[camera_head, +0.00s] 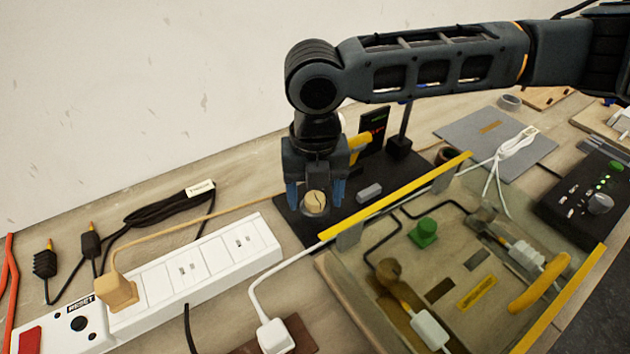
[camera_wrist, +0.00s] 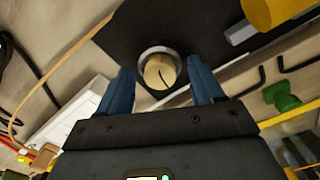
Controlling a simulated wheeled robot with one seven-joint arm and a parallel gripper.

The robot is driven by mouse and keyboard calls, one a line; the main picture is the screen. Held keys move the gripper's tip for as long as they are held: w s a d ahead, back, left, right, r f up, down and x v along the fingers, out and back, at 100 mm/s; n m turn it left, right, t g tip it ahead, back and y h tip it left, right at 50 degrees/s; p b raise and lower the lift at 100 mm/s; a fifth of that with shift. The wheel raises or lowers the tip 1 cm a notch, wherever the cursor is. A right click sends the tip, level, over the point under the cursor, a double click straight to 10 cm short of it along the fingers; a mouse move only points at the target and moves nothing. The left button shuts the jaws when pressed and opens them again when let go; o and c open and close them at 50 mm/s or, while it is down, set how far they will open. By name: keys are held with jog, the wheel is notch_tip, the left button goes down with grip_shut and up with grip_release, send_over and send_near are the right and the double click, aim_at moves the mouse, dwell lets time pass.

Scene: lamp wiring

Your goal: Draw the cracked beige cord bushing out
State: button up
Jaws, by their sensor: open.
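The beige cord bushing (camera_head: 315,202) is a short round piece with a dark crack line across its face. In the wrist view the bushing (camera_wrist: 160,72) sits in a grey metal ring (camera_wrist: 146,52) on a black base. My gripper (camera_head: 315,196) is above the black base (camera_head: 290,222), with its two blue fingers open on either side of the bushing. In the wrist view my gripper (camera_wrist: 164,88) shows a gap between each finger and the bushing. How deep the bushing sits in the ring cannot be told.
A white power strip (camera_head: 205,268) with a beige plug (camera_head: 116,291) lies at the left. A clear cover with yellow edges (camera_head: 395,195) stands close on the right, over a green knob (camera_head: 423,232).

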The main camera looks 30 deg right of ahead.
aim_at(315, 198)
jog(key=shift+c, duration=0.5)
grip_shut()
dwell(0.4)
jog(key=shift+r+p, duration=0.7)
jog(key=shift+r, duration=0.05)
dwell(0.5)
jog(key=shift+r+p, duration=1.85)
jog(key=shift+r, duration=0.35)
